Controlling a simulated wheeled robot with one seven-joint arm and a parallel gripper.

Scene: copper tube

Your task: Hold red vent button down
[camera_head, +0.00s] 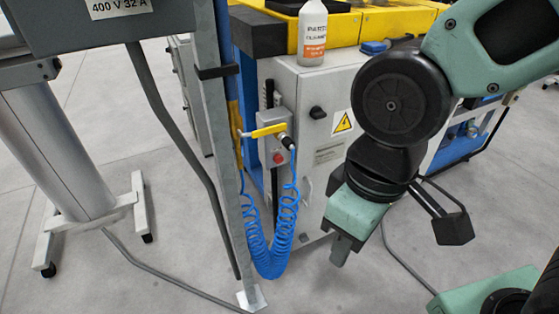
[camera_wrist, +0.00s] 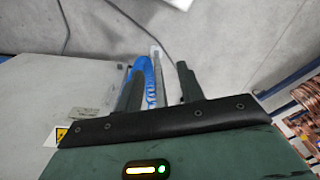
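The red button (camera_head: 278,158) is small and round, low on the front of a grey box (camera_head: 270,142) on the machine's cabinet. A yellow lever (camera_head: 264,131) sits just above it. My gripper (camera_head: 340,250) is in front of the cabinet, to the right of and below the button in the head view, apart from it and pointing down. In the wrist view my gripper (camera_wrist: 160,68) has its two fingers apart, with nothing held between them. The button cannot be made out in the wrist view.
A coiled blue hose (camera_head: 284,225) hangs below the grey box. A grey post (camera_head: 215,130) stands left of it. A white bottle (camera_head: 313,32) stands on top of the cabinet (camera_head: 315,95). A cable (camera_head: 165,270) lies on the floor, which is mostly clear.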

